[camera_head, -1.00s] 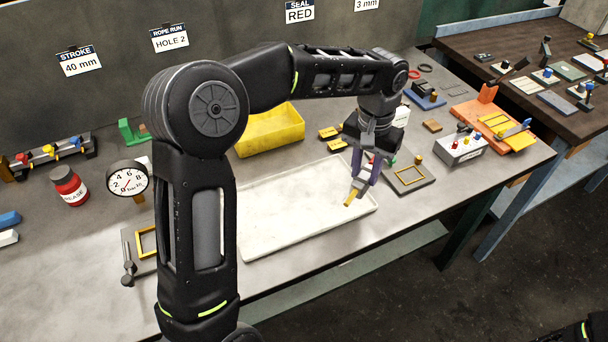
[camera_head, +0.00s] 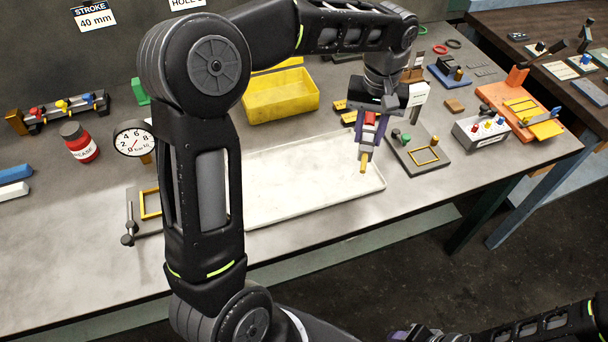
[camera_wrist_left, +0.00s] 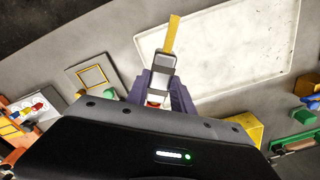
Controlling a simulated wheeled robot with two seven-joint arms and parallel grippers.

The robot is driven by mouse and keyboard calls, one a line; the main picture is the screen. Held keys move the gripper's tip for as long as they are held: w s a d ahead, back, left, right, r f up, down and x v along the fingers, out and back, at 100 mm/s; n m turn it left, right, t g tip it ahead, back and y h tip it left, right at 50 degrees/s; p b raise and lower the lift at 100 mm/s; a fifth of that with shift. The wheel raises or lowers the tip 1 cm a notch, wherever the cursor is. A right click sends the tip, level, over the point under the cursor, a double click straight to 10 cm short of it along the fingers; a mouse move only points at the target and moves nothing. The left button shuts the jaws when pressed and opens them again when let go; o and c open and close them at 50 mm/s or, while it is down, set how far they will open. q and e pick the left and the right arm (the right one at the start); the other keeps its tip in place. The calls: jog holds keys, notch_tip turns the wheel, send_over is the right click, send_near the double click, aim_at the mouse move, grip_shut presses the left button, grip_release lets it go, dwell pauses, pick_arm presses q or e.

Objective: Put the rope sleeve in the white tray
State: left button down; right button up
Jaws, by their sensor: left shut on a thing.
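The white tray (camera_head: 300,185) lies flat on the grey bench, partly hidden behind my left arm. It also shows in the left wrist view (camera_wrist_left: 225,50). My left gripper (camera_head: 367,146), with purple fingers, points down at the tray's right end. It is shut on a narrow yellow piece (camera_head: 365,162), probably the rope sleeve, which sticks out below the fingertips. My right gripper (camera_head: 410,333) is only partly in view at the bottom edge.
A yellow bin (camera_head: 282,97) stands behind the tray. A grey plate with a yellow frame (camera_head: 420,155) lies close to the right of the tray. A dial gauge (camera_head: 135,139) and a red jar (camera_head: 79,143) stand at the left. The visible tray floor is empty.

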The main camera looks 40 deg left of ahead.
pick_arm(q)
jog(key=s+a+r+n+b, duration=0.15)
jog(key=s+a+n, duration=0.25)
jog(key=n, duration=0.6)
jog(key=r+n+b, duration=0.1)
jog(key=n, duration=0.9)
send_over(316, 176)
jog(key=shift+r, duration=0.1)
jog(key=shift+f, duration=3.15)
notch_tip(316, 176, down, 4)
jog(key=shift+r, duration=0.25)
jog(key=shift+f, duration=0.1)
jog(key=shift+f, duration=0.1)
